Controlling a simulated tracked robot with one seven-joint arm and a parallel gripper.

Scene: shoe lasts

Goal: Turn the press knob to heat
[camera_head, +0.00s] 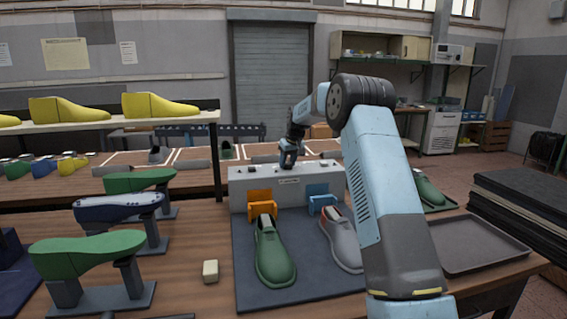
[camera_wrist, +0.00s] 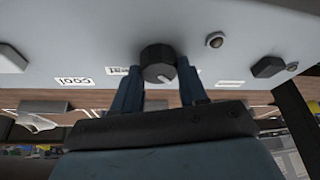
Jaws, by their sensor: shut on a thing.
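The press (camera_head: 240,192) is a grey box at the back of the blue mat, with knobs and buttons on its top. My gripper (camera_head: 288,163) reaches down onto the middle of that top. In the wrist view the dark round knob (camera_wrist: 158,60) sits between the two blue fingers of my gripper (camera_wrist: 160,88), which are shut on it. The knob has a pale mark on its lower edge. An upside-down label reading COOL (camera_wrist: 74,81) lies to its left. Another label (camera_wrist: 118,70) beside the left finger is partly hidden and unreadable. A third label (camera_wrist: 230,83) is right of the knob.
A small bolt-like button (camera_wrist: 214,40) and a dark switch (camera_wrist: 268,67) are also on the panel. A green shoe (camera_head: 272,255) and a grey shoe (camera_head: 342,240) lie before the press, by orange (camera_head: 262,202) and blue clamps (camera_head: 320,197). A dark tray (camera_head: 475,245) stands at right.

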